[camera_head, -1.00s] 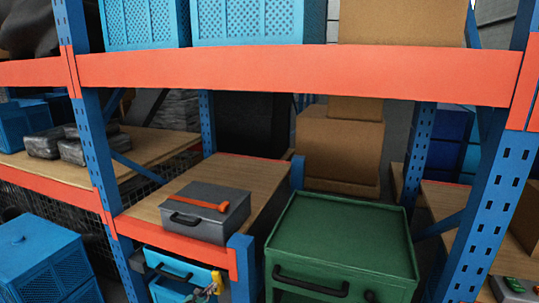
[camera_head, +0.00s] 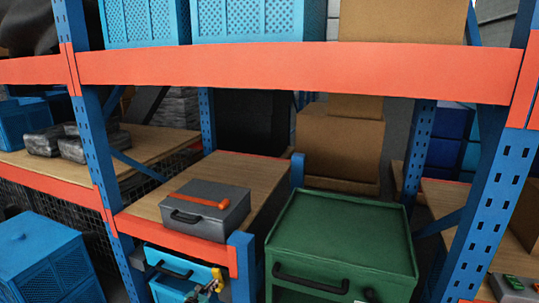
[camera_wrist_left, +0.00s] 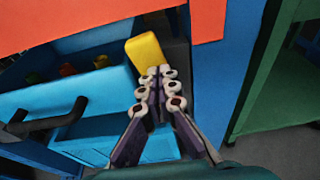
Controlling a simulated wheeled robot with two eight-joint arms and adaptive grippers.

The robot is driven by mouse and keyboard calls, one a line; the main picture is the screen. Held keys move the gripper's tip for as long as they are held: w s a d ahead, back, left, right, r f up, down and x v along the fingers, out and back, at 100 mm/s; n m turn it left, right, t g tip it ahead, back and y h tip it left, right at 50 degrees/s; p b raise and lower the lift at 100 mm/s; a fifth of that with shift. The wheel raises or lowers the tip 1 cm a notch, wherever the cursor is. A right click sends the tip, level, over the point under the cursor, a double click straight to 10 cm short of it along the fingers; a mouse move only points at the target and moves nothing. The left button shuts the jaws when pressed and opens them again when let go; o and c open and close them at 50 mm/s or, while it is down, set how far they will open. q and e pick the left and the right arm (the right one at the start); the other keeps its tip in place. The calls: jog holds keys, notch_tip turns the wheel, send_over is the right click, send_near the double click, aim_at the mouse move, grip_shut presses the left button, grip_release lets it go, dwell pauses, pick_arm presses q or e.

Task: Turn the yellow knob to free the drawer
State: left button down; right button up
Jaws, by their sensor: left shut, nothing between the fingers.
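The yellow knob (camera_wrist_left: 147,54) is a block at the right end of the blue drawer (camera_wrist_left: 95,95), below the orange beam. In the head view my left gripper (camera_head: 213,286) is small and partly cut off. My right gripper is not in view.
A grey case (camera_head: 215,219) with an orange bar stands on the wooden shelf above the drawer. A blue post (camera_head: 242,268) and a green cabinet (camera_head: 340,240) stand close on the right. The orange beam (camera_head: 170,237) runs just above the drawer.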

pick_arm(q)
jog(key=s+a, duration=0.2)
jog(key=s, duration=0.3)
jog(key=shift+s, duration=0.35)
